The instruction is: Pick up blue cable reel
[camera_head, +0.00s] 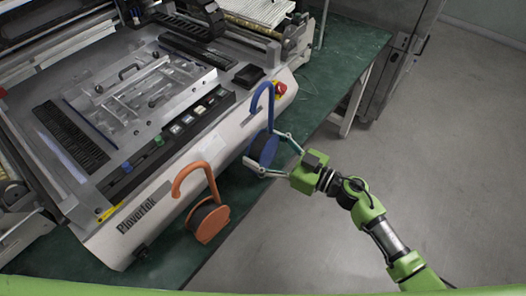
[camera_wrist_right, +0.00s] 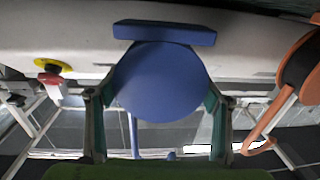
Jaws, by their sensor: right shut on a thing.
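The blue cable reel (camera_head: 264,149) has a tall hooked handle and a dark drum, and stands at the front of the machine on the green table. My right gripper (camera_head: 265,157) reaches it from the right and is shut on it, with a finger on each side. In the right wrist view the round blue face of the reel (camera_wrist_right: 162,82) fills the middle, with the fingers of the gripper (camera_wrist_right: 160,115) at its left and right edges. I cannot tell whether the reel touches the table. My left gripper is not in view.
An orange cable reel (camera_head: 208,222) stands to the left on the green table (camera_head: 345,62); it also shows at the right of the wrist view (camera_wrist_right: 300,70). The white machine (camera_head: 150,205) is close behind both reels. A red and yellow button (camera_head: 280,89) is near the hook. Open floor lies right.

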